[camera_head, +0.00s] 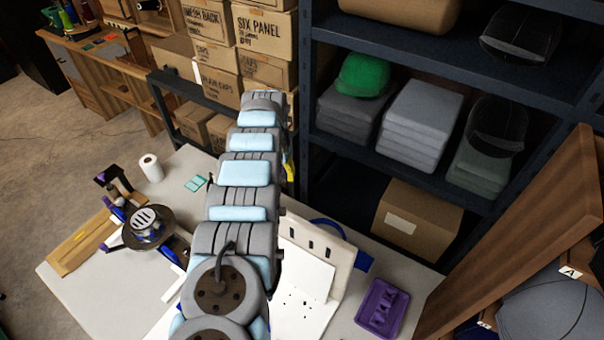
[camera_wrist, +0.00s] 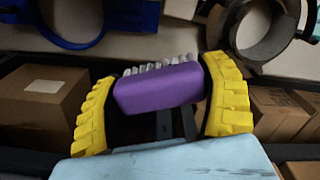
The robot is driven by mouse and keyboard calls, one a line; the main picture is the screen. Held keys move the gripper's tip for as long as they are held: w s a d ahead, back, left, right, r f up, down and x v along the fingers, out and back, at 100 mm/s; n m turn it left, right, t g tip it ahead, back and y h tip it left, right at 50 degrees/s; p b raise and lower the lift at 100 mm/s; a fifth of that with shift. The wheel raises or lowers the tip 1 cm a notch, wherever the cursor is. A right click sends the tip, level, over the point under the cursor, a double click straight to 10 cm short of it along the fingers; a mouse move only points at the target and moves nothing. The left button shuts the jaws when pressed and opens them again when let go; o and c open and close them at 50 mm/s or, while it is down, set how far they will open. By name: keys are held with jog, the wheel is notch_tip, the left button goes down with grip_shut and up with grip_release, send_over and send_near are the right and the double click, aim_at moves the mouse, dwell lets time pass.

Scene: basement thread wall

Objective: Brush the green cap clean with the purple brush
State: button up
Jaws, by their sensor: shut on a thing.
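The green cap (camera_head: 362,75) sits on a stack of folded grey cloth on the dark shelf, right of my arm in the head view. The purple brush (camera_wrist: 160,88) is held across my gripper (camera_wrist: 160,70) in the wrist view, between its two yellow fingers. Its white bristles point toward the top of that picture. In the head view my arm hides most of the gripper, and only a bit of yellow shows at the arm's right edge. The brush is not visible there, and the cap is not recognisable in the wrist view.
A purple tray (camera_head: 382,308) and a slotted white stand (camera_head: 315,248) are on the white table. More folded stacks (camera_head: 421,118) and dark caps (camera_head: 497,126) fill the shelf. A wooden panel (camera_head: 520,240) leans at right. A blue ring (camera_wrist: 72,42) shows in the wrist view.

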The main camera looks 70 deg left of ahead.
jog(key=shift+s+a+r, duration=0.15)
jog(key=shift+s+a, duration=0.2)
jog(key=shift+s, duration=0.15)
jog(key=shift+n, duration=0.4)
jog(key=shift+s+a+r, duration=0.25)
jog(key=shift+s+a, duration=0.1)
jog(key=shift+s, duration=0.25)
jog(key=shift+s+a+r, duration=0.2)
jog(key=shift+s+a, duration=0.1)
jog(key=shift+s, duration=0.35)
jog(key=shift+s+a+r, duration=0.25)
jog(key=shift+s+a, duration=0.1)
jog(key=shift+s, duration=0.25)
